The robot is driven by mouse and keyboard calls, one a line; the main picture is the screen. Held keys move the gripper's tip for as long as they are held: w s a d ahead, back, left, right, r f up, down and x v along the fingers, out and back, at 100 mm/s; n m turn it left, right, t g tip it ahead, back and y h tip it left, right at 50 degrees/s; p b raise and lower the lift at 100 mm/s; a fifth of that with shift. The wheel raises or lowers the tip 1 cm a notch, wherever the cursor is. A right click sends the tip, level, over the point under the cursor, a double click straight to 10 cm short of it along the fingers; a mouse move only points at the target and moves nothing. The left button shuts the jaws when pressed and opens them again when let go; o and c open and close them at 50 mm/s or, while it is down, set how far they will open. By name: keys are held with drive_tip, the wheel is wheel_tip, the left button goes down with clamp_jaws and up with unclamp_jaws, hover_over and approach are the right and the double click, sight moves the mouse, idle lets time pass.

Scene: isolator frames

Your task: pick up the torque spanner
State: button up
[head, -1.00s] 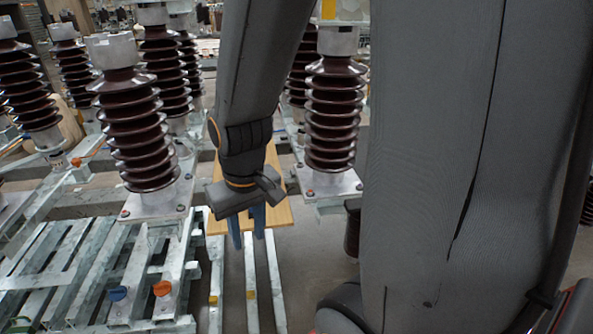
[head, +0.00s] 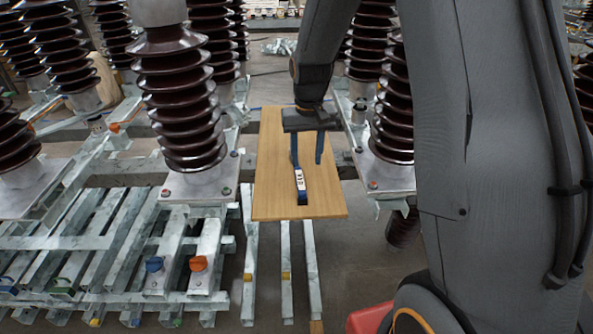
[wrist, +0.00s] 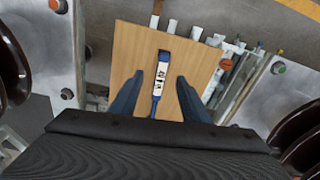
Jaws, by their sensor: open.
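The torque spanner (head: 300,184) is a slim blue tool with a white label, lying lengthwise on a wooden board (head: 270,195). In the wrist view the spanner (wrist: 157,82) shows between the two blue fingers, with its dark head towards the top and its near end partly hidden by my gripper body. My gripper (head: 307,163) is open and empty, pointing down over the board, with its fingers on either side of the spanner's line. From these views I cannot tell the exact height of the fingertips above it.
Tall brown ribbed insulators (head: 180,100) on metal bases stand close to the left and right of the board. Galvanised steel frames (head: 80,250) fill the lower left. Orange (head: 198,264) and blue (head: 155,264) caps sit on them.

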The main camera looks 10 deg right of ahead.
hover_over(299, 173)
wheel_tip(299, 173, down, 7)
drive_tip(key=shift+a+r+b, duration=0.15)
drive_tip(key=shift+r+b, duration=0.05)
drive_tip(key=shift+b, duration=0.15)
drive_tip(key=shift+w+f, duration=0.15)
drive_tip(key=shift+f, duration=0.45)
drive_tip(key=f+p, duration=0.2)
drive_tip(key=f, duration=0.3)
drive_tip(key=shift+s+f+p, duration=0.1)
drive_tip(key=shift+s+p, duration=0.15)
drive_tip(key=shift+p, duration=0.15)
drive_tip(key=shift+f, duration=0.8)
drive_tip(key=shift+w, duration=0.1)
clamp_jaws()
